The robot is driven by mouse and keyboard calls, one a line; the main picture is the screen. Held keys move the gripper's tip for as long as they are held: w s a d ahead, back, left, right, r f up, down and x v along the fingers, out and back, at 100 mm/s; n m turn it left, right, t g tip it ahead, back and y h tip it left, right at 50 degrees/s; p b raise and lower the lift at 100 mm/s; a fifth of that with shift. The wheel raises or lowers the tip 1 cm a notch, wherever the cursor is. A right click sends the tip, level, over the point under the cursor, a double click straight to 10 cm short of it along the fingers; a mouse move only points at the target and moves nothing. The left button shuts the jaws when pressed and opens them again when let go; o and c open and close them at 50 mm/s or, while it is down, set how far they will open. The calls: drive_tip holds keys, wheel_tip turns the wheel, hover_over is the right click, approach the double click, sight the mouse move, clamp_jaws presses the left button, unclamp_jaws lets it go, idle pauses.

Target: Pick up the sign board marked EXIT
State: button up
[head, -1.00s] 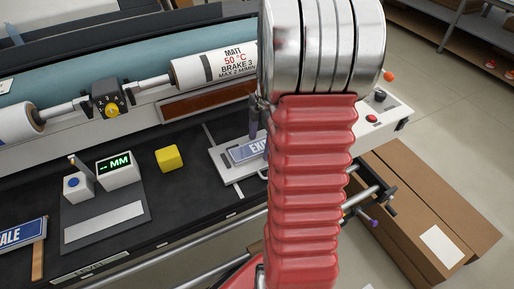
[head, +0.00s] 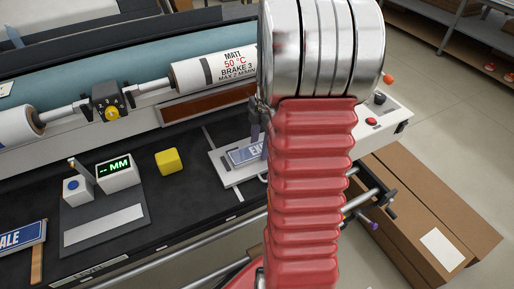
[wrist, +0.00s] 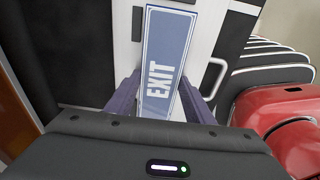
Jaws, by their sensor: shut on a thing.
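The blue EXIT sign board (wrist: 165,60) stands out in the wrist view, with white letters and a pale border. It lies over a white plate (wrist: 207,45). My gripper (wrist: 153,98) has one finger on each side of the board's near part and is shut on it. In the head view the sign (head: 243,154) shows only in part, since my red arm hides its right side. A finger of my gripper (head: 256,133) shows beside it. I cannot tell whether the board is clear of the plate.
A yellow block (head: 169,161) and a grey pad with an MM display (head: 117,172) are left of the sign on the black bench. Another blue sign (head: 22,236) lies at the far left. A roller (head: 213,67) runs behind. Cardboard boxes (head: 425,205) stand at right.

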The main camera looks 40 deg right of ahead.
sight(259, 148)
wheel_tip(259, 148, up, 10)
idle(0.6)
drive_tip(key=shift+w+a, duration=0.1)
idle(0.3)
